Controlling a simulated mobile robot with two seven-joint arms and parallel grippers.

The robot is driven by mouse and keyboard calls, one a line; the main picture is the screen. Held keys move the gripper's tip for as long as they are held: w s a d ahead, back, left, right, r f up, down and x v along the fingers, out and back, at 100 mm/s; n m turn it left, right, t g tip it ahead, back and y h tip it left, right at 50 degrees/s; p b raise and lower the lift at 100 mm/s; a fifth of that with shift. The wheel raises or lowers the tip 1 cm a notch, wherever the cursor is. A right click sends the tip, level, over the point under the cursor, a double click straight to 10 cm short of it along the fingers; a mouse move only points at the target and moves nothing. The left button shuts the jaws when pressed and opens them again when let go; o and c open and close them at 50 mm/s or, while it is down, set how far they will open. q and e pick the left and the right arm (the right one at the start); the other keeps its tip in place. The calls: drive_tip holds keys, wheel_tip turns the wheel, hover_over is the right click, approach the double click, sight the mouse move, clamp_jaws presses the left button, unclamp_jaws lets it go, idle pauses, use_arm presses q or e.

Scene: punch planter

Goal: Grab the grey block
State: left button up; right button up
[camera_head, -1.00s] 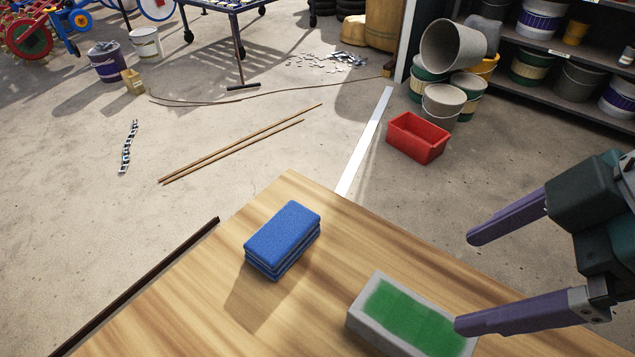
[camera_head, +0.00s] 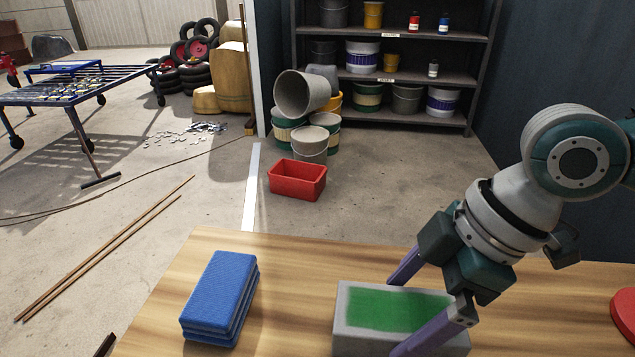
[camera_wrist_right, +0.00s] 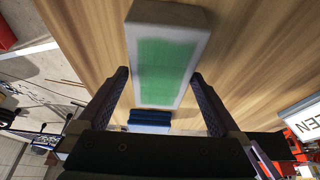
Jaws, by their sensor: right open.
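The grey block (camera_head: 352,343) has a green top face and lies on the wooden table, near the bottom middle of the head view. In the right wrist view the block (camera_wrist_right: 169,14) lies ahead, between the lines of the two fingers. My right gripper (camera_head: 394,316) is open. Its purple fingers reach over the block's right part in the head view, one toward the far side and one toward the near side. In the wrist view the gripper (camera_wrist_right: 160,74) shows nothing clamped. I cannot tell the exact height gap. My left gripper is not in view.
A stack of blue sponges (camera_head: 220,298) sits left of the block on the table (camera_head: 285,270). A red round object (camera_head: 625,312) is at the table's right edge. A red bin (camera_head: 297,180) and buckets stand on the floor beyond, before a shelf (camera_head: 420,110).

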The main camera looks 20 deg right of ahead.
drive_tip(key=shift+w+a+f, duration=0.15)
drive_tip(key=shift+a+f, duration=0.15)
drive_tip(key=shift+f, duration=0.3)
clamp_jaws()
drive_tip(key=shift+r, duration=0.2)
idle(0.4)
